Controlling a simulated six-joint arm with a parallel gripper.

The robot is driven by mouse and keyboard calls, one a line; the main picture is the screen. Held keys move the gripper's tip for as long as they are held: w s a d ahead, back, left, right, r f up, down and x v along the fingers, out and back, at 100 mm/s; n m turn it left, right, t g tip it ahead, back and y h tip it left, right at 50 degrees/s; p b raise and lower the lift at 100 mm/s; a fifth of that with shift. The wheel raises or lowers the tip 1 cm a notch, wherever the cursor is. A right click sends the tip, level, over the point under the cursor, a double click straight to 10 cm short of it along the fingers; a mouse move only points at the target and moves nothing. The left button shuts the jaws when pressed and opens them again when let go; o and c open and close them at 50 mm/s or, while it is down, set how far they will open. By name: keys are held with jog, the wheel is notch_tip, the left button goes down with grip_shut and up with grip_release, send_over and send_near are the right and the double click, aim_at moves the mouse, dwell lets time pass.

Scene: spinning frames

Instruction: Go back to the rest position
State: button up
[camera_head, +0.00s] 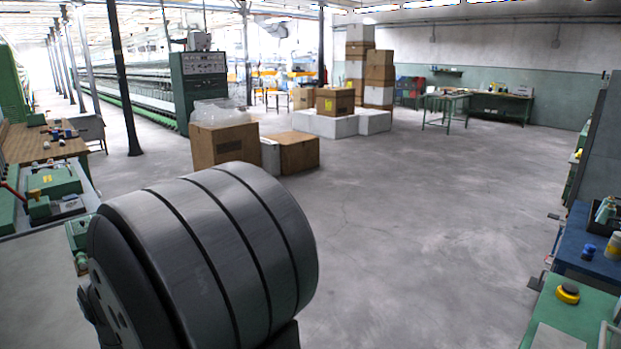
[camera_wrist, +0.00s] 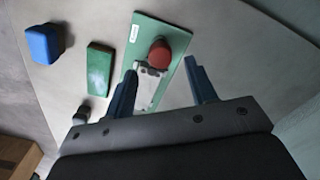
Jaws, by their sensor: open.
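My gripper (camera_wrist: 160,68) shows in the wrist view with its two dark blue fingers spread apart. It is open, and nothing is clasped between the fingers. A red round piece (camera_wrist: 160,53) shows on a green panel (camera_wrist: 172,28) just beyond the gap between the fingertips. I cannot tell how far the fingertips are above it. In the head view the gripper is not visible; a large dark grey banded cylinder of my own arm fills the lower left.
A green block (camera_wrist: 99,69) and a blue block (camera_wrist: 45,43) lie left of the panel on a pale surface. In the head view, cardboard boxes (camera_head: 226,146) stand ahead, benches line both sides, and a green table (camera_head: 572,318) is at lower right. The middle floor (camera_head: 430,200) is clear.

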notch_tip(320, 180, down, 4)
jog(key=shift+r, duration=0.1)
jog(key=shift+m, duration=0.3)
jog(key=m, duration=0.3)
jog(key=shift+m, duration=0.4)
jog(key=m, duration=0.4)
jog(key=shift+m, duration=0.3)
jog(key=m, duration=0.3)
jog(key=shift+m, duration=0.4)
jog(key=m, duration=0.4)
